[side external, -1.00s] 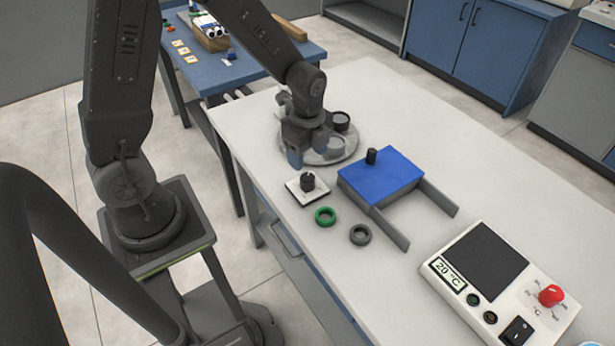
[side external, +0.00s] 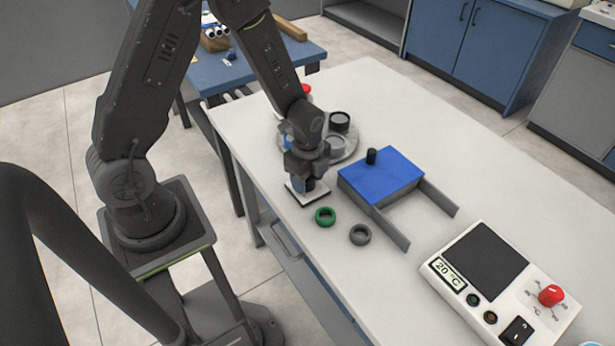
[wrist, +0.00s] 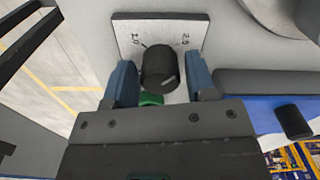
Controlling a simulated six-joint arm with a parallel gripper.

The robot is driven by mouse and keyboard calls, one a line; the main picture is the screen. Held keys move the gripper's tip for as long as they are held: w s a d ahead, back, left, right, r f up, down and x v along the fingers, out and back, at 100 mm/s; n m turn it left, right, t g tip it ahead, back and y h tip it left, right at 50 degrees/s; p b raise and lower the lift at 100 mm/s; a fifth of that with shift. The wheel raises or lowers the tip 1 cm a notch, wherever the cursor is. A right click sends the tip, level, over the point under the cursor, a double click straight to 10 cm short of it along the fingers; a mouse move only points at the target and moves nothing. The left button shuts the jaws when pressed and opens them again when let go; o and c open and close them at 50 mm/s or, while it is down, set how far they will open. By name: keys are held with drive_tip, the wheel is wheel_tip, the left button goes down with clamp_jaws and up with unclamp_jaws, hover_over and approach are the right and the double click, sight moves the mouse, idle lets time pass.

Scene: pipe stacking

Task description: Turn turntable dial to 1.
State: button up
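The turntable dial is a black knob (wrist: 160,68) on a white square plate (wrist: 125,32) with small markings on its far side; the plate also shows in the side view (side external: 297,191). My gripper (wrist: 157,85) is above the plate, with its blue fingers on either side of the knob. The fingers are open, with a gap visible beside the knob. In the side view my gripper (side external: 309,188) hides the knob. The turntable (side external: 350,151) is a round grey disc behind my gripper, carrying dark and grey round pieces.
A green ring (side external: 325,216) and a dark grey ring (side external: 360,235) lie in front of the plate. A blue block (side external: 385,175) with a black knob and grey rails stands to the right. A hotplate (side external: 484,256) with a red knob sits further right.

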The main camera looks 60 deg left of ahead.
drive_tip(key=c, duration=0.7)
drive_tip(key=shift+o, duration=0.2)
drive_tip(key=n, duration=0.4)
drive_tip(key=shift+n, duration=0.3)
drive_tip(key=n, duration=0.4)
drive_tip(key=shift+n, duration=0.3)
drive_tip(key=n, duration=0.4)
drive_tip(key=shift+n, duration=2.4)
